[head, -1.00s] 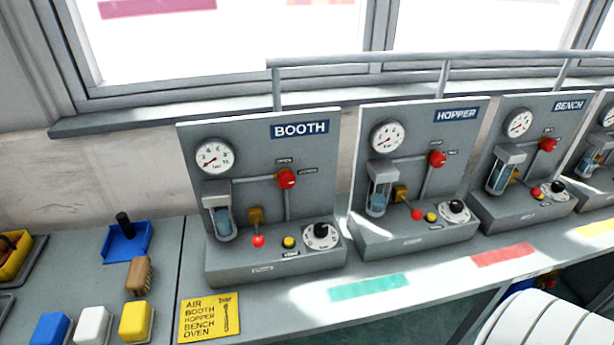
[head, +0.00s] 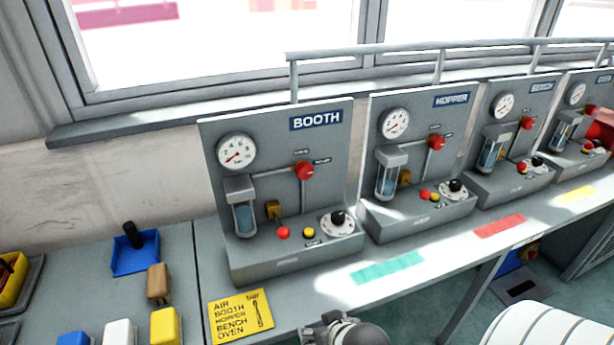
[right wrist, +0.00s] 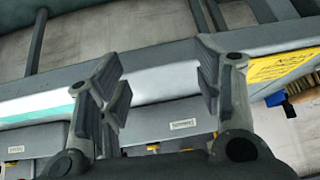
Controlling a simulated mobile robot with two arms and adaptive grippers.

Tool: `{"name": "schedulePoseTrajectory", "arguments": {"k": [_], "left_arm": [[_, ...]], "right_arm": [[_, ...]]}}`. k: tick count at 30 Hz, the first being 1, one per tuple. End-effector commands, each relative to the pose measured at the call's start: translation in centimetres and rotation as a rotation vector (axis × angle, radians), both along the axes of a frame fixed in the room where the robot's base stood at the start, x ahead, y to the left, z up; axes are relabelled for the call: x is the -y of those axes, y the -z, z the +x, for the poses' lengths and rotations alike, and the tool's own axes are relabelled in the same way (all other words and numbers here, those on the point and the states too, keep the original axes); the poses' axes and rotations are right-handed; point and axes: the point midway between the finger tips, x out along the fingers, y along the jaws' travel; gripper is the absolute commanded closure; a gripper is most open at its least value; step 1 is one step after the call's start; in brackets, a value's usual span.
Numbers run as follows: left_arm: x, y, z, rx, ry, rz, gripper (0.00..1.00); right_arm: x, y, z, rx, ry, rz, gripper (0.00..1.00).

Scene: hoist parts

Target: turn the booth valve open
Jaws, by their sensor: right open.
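The booth panel (head: 275,146) is a grey upright board with a blue BOOTH label. Its red valve knob (head: 304,170) sits at the right of the pipework, under small labels too small to read. A round gauge (head: 236,154) is at its upper left, with the needle low. My right gripper (head: 328,328) shows partly at the bottom edge of the head view, in front of the bench and well apart from the valve. In the right wrist view its fingers (right wrist: 162,78) are spread with nothing between them. My left gripper is not in view.
The hopper panel (head: 425,150) and similar panels stand to the right. A rail (head: 365,50) runs above. A yellow card (head: 241,313) lies before the booth base, with coloured blocks and a blue holder (head: 135,255) to its left. The bench front by the teal strip (head: 387,267) is clear.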

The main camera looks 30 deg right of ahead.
Motion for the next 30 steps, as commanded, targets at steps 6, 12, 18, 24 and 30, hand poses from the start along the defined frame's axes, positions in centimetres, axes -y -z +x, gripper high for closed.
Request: {"name": "schedulePoseTrajectory", "arguments": {"k": [6,12,18,24,30], "left_arm": [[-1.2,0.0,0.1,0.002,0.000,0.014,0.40],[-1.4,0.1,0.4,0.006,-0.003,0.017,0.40],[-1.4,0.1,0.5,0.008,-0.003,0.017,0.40],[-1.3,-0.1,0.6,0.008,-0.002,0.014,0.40],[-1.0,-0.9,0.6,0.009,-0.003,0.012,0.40]], "right_arm": [[4.7,-6.6,7.7,0.392,0.302,0.159,0.40],[8.5,-14.6,12.9,0.776,0.480,0.412,0.40],[10.2,-19.8,14.7,0.991,0.520,0.601,0.40],[10.6,-21.3,15.7,1.042,0.523,0.661,0.40],[11.3,-21.4,18.3,1.041,0.521,0.658,0.40]]}}
